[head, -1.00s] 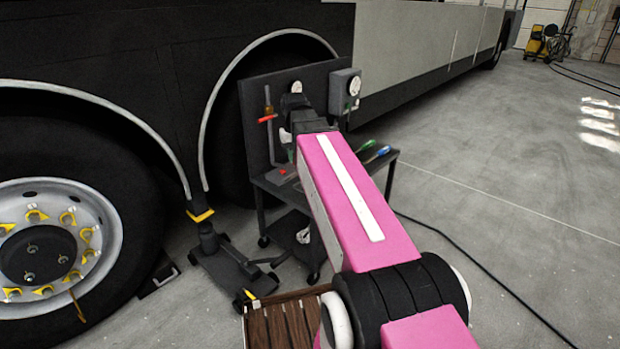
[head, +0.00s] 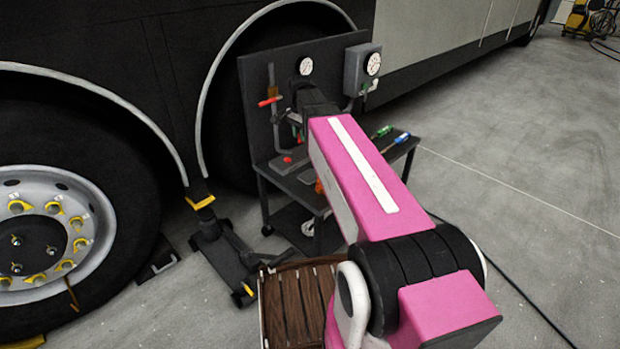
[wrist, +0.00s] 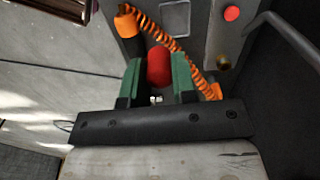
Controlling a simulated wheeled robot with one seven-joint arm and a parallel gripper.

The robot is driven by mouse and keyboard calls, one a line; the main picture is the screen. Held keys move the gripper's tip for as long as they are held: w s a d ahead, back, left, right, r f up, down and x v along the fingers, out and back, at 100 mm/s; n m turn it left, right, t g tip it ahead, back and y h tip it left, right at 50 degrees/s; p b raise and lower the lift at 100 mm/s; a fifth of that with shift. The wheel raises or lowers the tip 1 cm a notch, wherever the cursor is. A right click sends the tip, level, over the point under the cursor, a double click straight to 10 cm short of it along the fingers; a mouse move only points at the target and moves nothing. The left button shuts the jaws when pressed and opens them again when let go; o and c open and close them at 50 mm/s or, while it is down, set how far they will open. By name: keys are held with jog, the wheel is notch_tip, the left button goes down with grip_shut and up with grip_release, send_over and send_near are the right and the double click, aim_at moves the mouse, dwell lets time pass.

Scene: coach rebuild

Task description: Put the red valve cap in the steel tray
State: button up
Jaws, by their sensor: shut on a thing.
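My gripper (wrist: 159,75) shows in the wrist view with green fingers, shut on the red valve cap (wrist: 159,64). The cap sits between the two fingertips. In the head view my own arm hides the gripper and the cap, near the back panel of the dark work cart (head: 264,172). I cannot make out the steel tray for certain. A small grey square with a pale rim (wrist: 175,18) lies beyond the fingers in the wrist view; I cannot tell whether it is the tray.
An orange coiled hose (wrist: 165,40) runs close beside the cap. A grey plate with a red button (wrist: 231,13) is at upper right. Gauges (head: 305,66) and a grey box (head: 359,68) are on the cart's panel. Screwdrivers (head: 396,141) lie at its right. A wooden crate (head: 290,300) stands in front.

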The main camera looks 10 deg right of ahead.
jog(key=w+a+f+m, duration=0.6)
jog(key=f+m, duration=0.3)
jog(key=m, duration=0.7)
send_over(310, 177)
notch_tip(310, 177, down, 9)
jog(key=shift+r, duration=0.2)
jog(key=shift+f, duration=2.05)
jog(key=o, duration=0.7)
jog(key=shift+f, duration=0.1)
jog(key=shift+o, duration=0.2)
